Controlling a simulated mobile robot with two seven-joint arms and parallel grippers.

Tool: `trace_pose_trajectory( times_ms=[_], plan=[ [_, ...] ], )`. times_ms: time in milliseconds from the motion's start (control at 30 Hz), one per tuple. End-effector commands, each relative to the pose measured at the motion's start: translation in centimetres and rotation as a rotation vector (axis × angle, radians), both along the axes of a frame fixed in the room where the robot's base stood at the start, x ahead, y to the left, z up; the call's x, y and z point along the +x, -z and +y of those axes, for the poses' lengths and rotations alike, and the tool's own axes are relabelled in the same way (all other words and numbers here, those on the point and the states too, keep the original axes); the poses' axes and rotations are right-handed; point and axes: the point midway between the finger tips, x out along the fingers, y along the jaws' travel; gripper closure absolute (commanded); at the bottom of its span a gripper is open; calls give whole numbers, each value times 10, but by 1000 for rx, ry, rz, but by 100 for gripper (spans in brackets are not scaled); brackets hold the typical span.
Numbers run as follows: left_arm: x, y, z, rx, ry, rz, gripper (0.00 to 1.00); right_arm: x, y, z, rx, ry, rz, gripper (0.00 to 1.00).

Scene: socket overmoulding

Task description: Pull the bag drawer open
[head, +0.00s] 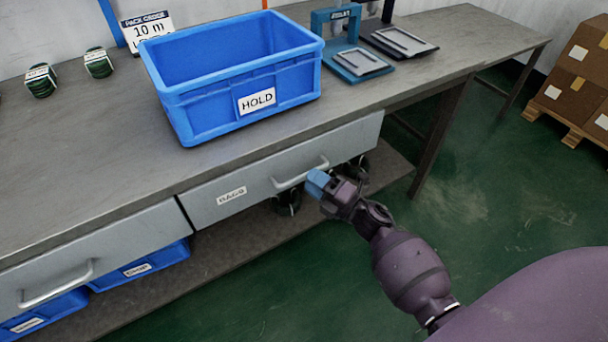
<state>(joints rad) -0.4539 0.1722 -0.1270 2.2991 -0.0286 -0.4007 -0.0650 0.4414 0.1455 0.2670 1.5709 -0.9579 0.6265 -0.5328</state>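The bag drawer (255,183) is a grey front under the workbench, with a white "BAGS" label (231,195). It looks shut, its face close under the bench top. Its pale bar handle (300,174) runs across the front, right of the label. My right gripper (317,183) has blue fingertips at the right end of the handle. The fingers overlap the handle in the picture; I cannot tell whether they touch it or how far apart they are. My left gripper is not in view.
A blue "HOLD" crate (205,128) stands on the bench (110,160) above the drawer. A second drawer (110,250) with a handle is at left. Blue bins (140,268) and dark coils (287,203) sit on the lower shelf. Green floor (330,275) in front is clear.

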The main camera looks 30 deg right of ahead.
Motion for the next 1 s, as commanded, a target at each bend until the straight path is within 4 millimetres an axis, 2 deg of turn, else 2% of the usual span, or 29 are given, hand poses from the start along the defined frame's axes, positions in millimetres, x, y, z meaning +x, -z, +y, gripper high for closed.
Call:
trace_pose_trajectory(
  times_ms=[100,233,600,633,867,1000],
  plan=[
    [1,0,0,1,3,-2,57,14,-2,7,0,-1,0,63],
    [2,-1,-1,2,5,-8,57,23,-3,10,1,0,1,63],
    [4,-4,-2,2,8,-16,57,27,-5,12,1,1,1,63],
    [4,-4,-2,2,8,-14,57,27,-5,12,1,1,1,65],
    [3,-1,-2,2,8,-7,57,27,-5,12,1,0,0,100],
    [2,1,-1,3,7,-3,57,27,-5,12,1,0,0,100]
  ],
)
